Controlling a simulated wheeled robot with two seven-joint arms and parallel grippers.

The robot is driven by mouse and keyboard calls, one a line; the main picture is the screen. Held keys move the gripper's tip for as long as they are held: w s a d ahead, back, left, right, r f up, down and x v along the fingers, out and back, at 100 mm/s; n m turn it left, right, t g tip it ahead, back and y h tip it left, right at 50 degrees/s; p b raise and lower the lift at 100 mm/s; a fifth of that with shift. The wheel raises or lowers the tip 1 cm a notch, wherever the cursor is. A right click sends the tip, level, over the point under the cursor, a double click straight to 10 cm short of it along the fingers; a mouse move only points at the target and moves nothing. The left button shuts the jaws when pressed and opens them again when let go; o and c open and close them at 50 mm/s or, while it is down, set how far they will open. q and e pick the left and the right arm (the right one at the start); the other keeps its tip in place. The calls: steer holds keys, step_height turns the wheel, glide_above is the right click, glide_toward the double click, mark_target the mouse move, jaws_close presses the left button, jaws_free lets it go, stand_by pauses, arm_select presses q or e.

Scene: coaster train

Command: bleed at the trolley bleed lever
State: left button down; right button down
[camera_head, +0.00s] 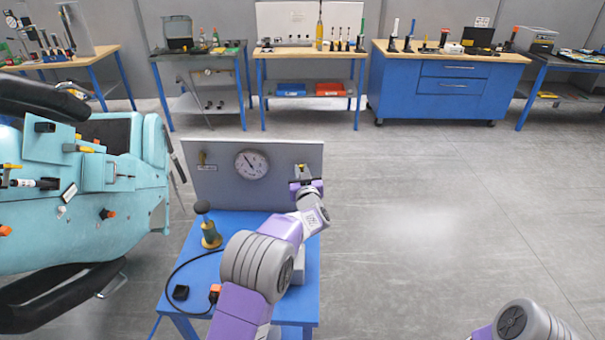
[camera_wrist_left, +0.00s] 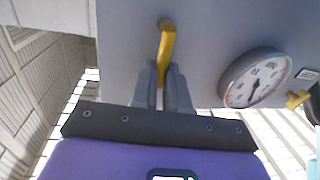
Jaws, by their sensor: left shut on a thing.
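The blue trolley (camera_head: 235,222) carries an upright grey panel (camera_head: 285,160) with a round pressure gauge (camera_head: 252,164) in its middle. My left gripper (camera_head: 306,184) is at the panel's right side, shut on a yellow lever. In the left wrist view the yellow lever (camera_wrist_left: 166,50) hangs from the panel between the two grey fingers of my left gripper (camera_wrist_left: 162,88). The gauge also shows there (camera_wrist_left: 256,80). A second, smaller brass-yellow lever (camera_head: 202,157) is at the panel's left side, apart from the gripper. My right gripper is out of view; only part of its arm shows at the lower right.
A brass device with a dark round top (camera_head: 208,226) stands on the trolley, with a black cable and an orange-ended connector (camera_head: 214,293) nearby. A teal coaster car (camera_head: 100,190) stands close at left. Workbenches (camera_head: 445,60) line the back wall. The floor at right is clear.

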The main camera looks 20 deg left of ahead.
mark_target(288, 177)
arm_select(q)
steer(key=n+b, duration=0.1)
steer(key=a+n, duration=0.1)
steer(key=n, duration=0.1)
steer(key=a+n+b, duration=0.1)
steer(key=shift+s+f+g+h+b, duration=0.2)
steer(key=shift+f+g+h+b, duration=0.05)
steer(key=shift+g+h+b, duration=0.05)
steer(key=n+b, duration=0.1)
steer(key=a+n+b, duration=0.1)
steer(key=n, duration=0.1)
steer(key=shift+s+a+f+n+h, duration=0.1)
steer(key=shift+s+f+n+h, duration=0.05)
steer(key=shift+f+n+h, duration=0.2)
steer(key=n+b, duration=0.2)
steer(key=a+f+n+h+b, duration=0.1)
steer(key=b, duration=0.1)
steer(key=shift+s+f+n, duration=0.15)
steer(key=shift+f+n, duration=0.15)
steer(key=shift+n, duration=0.05)
steer(key=n+b, duration=0.1)
steer(key=f+n+h+b, duration=0.1)
steer(key=b, duration=0.1)
steer(key=shift+a+f+n, duration=0.1)
steer(key=shift+a+n, duration=0.1)
steer(key=shift+n, duration=0.2)
steer(key=shift+f+n+h+b, duration=0.2)
steer(key=shift+n+h+b, duration=0.05)
steer(key=shift+n+b, duration=0.25)
